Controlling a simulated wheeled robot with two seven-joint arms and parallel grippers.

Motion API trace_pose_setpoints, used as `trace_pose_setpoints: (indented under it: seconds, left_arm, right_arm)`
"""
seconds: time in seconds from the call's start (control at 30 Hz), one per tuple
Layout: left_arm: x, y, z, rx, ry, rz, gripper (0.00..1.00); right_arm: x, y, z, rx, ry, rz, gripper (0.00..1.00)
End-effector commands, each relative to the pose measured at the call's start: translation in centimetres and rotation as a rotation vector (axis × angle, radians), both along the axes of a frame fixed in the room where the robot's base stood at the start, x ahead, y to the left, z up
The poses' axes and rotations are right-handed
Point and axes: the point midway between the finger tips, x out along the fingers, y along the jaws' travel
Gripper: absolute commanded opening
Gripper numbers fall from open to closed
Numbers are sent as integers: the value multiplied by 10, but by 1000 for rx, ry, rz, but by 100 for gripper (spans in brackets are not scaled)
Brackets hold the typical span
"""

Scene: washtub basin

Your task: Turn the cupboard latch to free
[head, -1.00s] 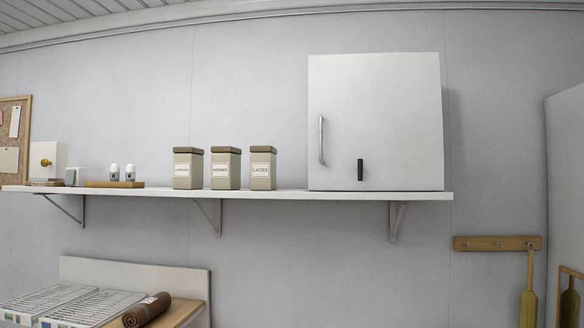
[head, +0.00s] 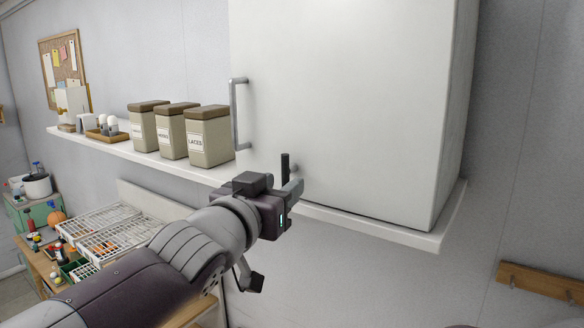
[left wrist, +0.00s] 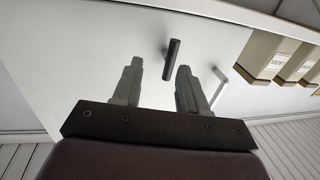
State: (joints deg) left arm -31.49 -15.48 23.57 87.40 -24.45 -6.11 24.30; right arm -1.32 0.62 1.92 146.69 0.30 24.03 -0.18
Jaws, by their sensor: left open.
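A white cupboard (head: 345,100) stands on the wall shelf, its door shut, with a grey bar handle (head: 238,115) on the left. The dark latch (head: 285,166) is a short bar low on the door, upright in the head view. My left gripper (head: 292,188) is at the door's lower part, just by the latch's lower end. In the left wrist view its two fingers (left wrist: 159,68) are apart with nothing between them. There the latch (left wrist: 172,58) lies just beyond the tips, nearer the right finger. I cannot tell whether they touch. My right gripper is not in view.
The shelf (head: 370,222) runs under the cupboard, its front edge close to my left gripper. Three lidded canisters (head: 208,140) stand left of the cupboard. A wooden peg rail (head: 540,282) is at the lower right. Wire racks (head: 115,235) lie below left.

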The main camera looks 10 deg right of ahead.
Motion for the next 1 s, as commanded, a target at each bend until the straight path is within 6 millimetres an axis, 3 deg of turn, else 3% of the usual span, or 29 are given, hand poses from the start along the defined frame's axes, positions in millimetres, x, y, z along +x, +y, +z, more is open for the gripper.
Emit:
trace_pose_setpoints:
  seconds: [0.1, 0.23, 0.6, 0.63, 0.73, 0.77, 1.0]
  left_arm:
    - [23, -15, 1, 0, 2, 1, 42]
    - [38, -25, 1, 1, 2, 1, 42]
    - [46, -30, 0, 1, 1, 2, 42]
    - [46, -30, 0, 1, 1, 2, 39]
    - [45, -30, 0, 1, 1, 2, 6]
    - [46, -30, 0, 0, 1, 2, 0]
    - [45, -29, 0, 4, -4, 2, 0]
  right_arm:
    - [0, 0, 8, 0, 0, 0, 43]
    - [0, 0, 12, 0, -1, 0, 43]
    - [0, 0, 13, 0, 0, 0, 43]
    - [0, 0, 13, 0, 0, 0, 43]
    - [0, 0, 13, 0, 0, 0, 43]
    - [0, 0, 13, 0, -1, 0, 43]
    - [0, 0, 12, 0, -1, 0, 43]
